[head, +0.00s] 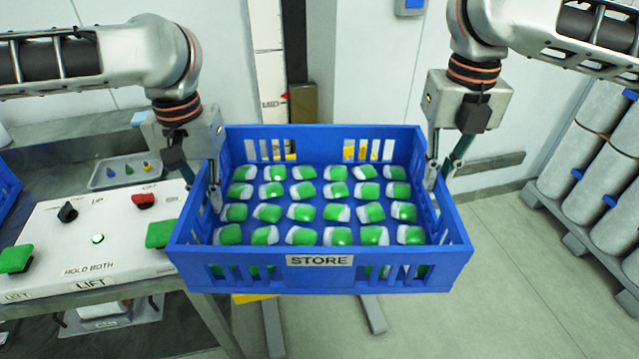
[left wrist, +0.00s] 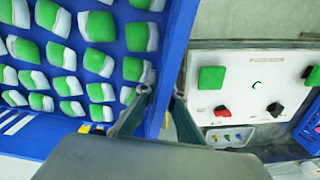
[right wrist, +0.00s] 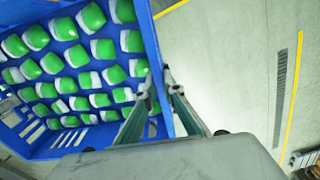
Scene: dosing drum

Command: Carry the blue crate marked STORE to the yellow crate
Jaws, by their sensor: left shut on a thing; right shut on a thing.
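The blue crate (head: 320,278) marked STORE is held up between my two arms in the head view, roughly level. It holds rows of green-and-white packs. My left gripper (head: 214,190) is shut on its left wall, and the left wrist view shows the fingers (left wrist: 158,100) either side of that wall. My right gripper (head: 437,180) is shut on its right wall, and the right wrist view shows its fingers (right wrist: 160,90) at the rim. A yellow piece (head: 255,298) shows low behind the crate; I cannot tell whether it is the yellow crate.
A control panel (head: 95,240) marked LIFT, with green buttons and a red knob, stands close on the left. A small tray (head: 125,170) lies behind it. Grey cylinders (head: 590,150) stand on a pallet at the right. The floor (head: 530,270) at right front is clear.

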